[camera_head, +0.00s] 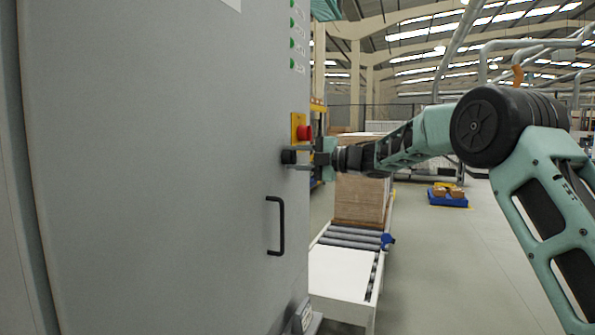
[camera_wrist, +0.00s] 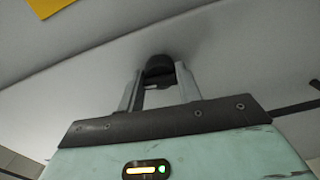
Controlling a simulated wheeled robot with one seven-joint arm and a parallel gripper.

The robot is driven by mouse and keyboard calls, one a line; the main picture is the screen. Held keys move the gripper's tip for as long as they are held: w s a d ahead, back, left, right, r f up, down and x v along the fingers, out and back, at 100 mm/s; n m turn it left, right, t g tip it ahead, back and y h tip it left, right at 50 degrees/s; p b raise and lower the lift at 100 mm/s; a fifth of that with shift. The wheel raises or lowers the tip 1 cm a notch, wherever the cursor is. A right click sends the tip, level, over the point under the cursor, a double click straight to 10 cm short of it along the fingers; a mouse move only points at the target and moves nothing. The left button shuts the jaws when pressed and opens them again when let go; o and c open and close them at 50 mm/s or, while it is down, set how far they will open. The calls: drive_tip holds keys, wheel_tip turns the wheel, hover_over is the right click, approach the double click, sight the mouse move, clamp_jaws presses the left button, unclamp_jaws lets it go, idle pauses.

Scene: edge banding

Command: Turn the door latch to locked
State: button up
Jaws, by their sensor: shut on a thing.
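The door latch is a small black knob (camera_head: 289,156) on the right part of the grey cabinet door (camera_head: 150,170), above a black bar handle (camera_head: 276,226). It also shows in the wrist view as a dark round knob (camera_wrist: 159,68). My gripper (camera_head: 300,158) reaches it from the right. In the wrist view the two fingers (camera_wrist: 158,88) stand on either side of the knob and are shut on it. The fingers partly cover the knob, and its turned position cannot be read.
A red button on a yellow plate (camera_head: 303,132) sits just above the latch. Several green indicators (camera_head: 292,40) are higher up. A roller conveyor (camera_head: 350,240) with a stack of brown panels (camera_head: 361,198) stands behind the cabinet. The floor (camera_head: 450,270) to the right is mostly clear.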

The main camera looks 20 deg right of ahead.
drive_tip(key=shift+f+n+b, duration=0.1)
drive_tip(key=shift+n+b, duration=0.4)
drive_tip(key=shift+n, duration=0.1)
drive_tip(key=o, duration=1)
drive_tip(key=b+v, duration=0.3)
drive_tip(key=v, duration=1.4)
drive_tip(key=shift+s+d, duration=0.1)
drive_tip(key=shift+d, duration=0.1)
